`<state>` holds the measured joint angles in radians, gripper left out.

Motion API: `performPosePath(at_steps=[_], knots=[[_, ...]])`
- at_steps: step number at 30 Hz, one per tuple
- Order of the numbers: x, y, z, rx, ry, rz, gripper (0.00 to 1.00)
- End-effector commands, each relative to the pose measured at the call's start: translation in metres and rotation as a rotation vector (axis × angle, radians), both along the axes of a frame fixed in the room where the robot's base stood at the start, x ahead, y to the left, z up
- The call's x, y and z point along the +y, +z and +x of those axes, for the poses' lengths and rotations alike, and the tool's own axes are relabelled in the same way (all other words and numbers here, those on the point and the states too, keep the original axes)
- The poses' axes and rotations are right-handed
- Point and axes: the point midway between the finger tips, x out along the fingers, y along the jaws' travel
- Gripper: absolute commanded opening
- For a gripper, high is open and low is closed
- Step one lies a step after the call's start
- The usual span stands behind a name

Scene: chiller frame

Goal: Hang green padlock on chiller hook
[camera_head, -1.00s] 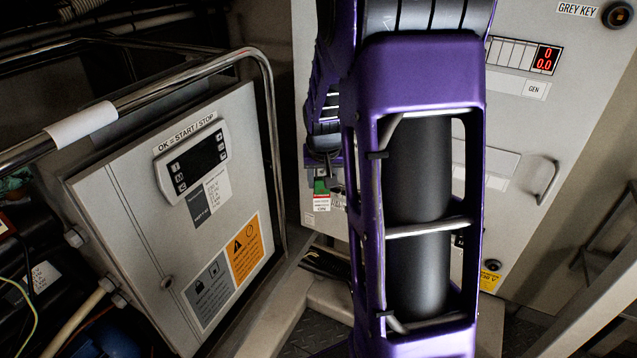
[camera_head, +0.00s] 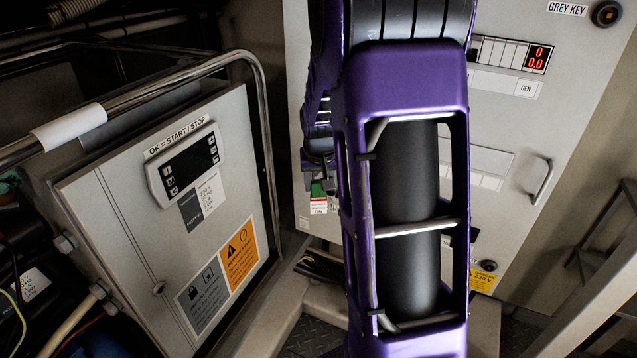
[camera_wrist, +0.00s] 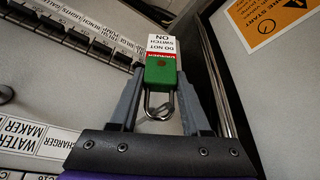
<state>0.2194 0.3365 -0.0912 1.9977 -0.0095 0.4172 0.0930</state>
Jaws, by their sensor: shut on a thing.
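My gripper (camera_wrist: 158,97) is shut on the green padlock (camera_wrist: 161,70), which sits between its two grey fingers. The padlock's metal shackle (camera_wrist: 148,112) points back toward the gripper's palm. A white and red tag reading "DO NOT SWITCH ON" (camera_wrist: 161,44) shows beyond the body. In the head view the padlock (camera_head: 317,188) is small and partly hidden behind my purple arm, with its tag (camera_head: 318,204) below. The chiller box (camera_head: 115,220), grey with a small display, stands to the left, apart from the padlock. I cannot make out a hook in either view.
A metal rail (camera_head: 170,84) runs above and around the chiller box. A grey cabinet (camera_head: 560,110) with a red digital display (camera_head: 538,58) and a handle (camera_head: 542,182) stands behind my arm. Cables and pipes crowd the lower left. My arm hides much of the middle.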

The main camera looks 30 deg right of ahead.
Motion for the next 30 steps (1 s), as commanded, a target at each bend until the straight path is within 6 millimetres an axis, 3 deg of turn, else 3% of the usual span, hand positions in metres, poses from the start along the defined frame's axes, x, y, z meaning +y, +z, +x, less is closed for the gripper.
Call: performPosePath(at_steps=[2,3,8,20,30], knots=[[0.0,0.001,0.0,-0.001,0.0,0.0,0.0],[0.0,0.001,0.0,-0.001,0.0,0.0,0.54],[0.0,0.0,0.0,-0.001,0.0,0.0,0.82],[0.001,0.008,-0.002,-0.002,0.0,-0.001,0.82],[0.011,0.077,-0.027,-0.006,0.001,-0.002,0.82]])
